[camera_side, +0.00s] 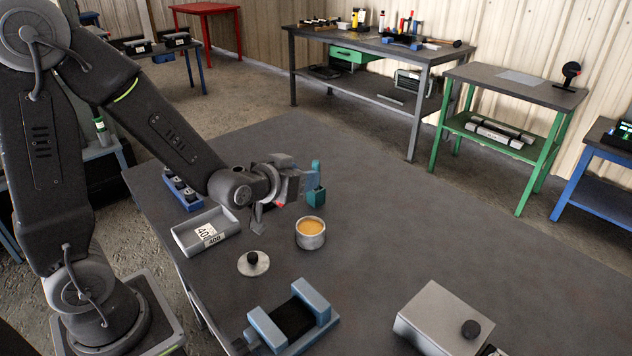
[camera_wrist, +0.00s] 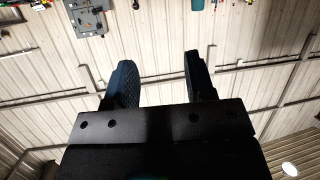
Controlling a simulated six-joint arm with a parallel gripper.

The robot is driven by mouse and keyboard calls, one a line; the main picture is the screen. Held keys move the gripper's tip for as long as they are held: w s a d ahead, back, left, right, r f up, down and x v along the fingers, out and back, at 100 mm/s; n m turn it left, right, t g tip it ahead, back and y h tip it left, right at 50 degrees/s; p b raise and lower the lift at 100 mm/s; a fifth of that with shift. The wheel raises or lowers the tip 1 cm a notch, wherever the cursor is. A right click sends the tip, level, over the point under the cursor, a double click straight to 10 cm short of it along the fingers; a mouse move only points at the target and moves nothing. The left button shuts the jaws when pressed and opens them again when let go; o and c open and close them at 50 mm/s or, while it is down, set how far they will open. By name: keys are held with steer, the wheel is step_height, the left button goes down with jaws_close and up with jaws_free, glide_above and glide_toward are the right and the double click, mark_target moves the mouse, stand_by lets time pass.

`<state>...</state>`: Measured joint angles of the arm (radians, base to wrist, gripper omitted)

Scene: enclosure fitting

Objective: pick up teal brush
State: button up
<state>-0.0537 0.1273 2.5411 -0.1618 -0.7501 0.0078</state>
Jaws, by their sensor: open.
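The teal brush (camera_side: 316,192) shows in the side view as an upright teal shape on the grey table, just right of my gripper (camera_side: 298,186). Its lower part is near the table behind the pot, and its full outline is hard to make out. My gripper is held above the table, with its jaws pointing right toward the brush. In the wrist view my gripper (camera_wrist: 160,72) has its two dark fingers apart with nothing between them. A small teal patch (camera_wrist: 197,5) is cut off at the top edge there, beyond the fingers; it looks like the brush.
Near my gripper are a pot of orange contents (camera_side: 311,234), a knobbed lid (camera_side: 253,263), a labelled grey tray (camera_side: 207,231) and a blue rack (camera_side: 182,192). A blue-ended fixture (camera_side: 293,318) and a metal box (camera_side: 443,322) stand in front. The table's right side is clear.

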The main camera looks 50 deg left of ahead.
mark_target(314, 165)
steer(key=a+f+t+y, duration=0.3)
steer(key=f, duration=0.1)
steer(key=shift+n, duration=0.4)
steer(key=shift+a+f+x, duration=0.15)
steer(key=shift+x, duration=1.85)
steer(key=shift+a+f+x, duration=0.15)
steer(key=shift+a+x, duration=0.05)
steer(key=shift+x, duration=1.85)
steer(key=shift+a+f+x, duration=0.15)
steer(key=shift+x, duration=1.85)
steer(key=shift+s, duration=0.15)
jaws_close()
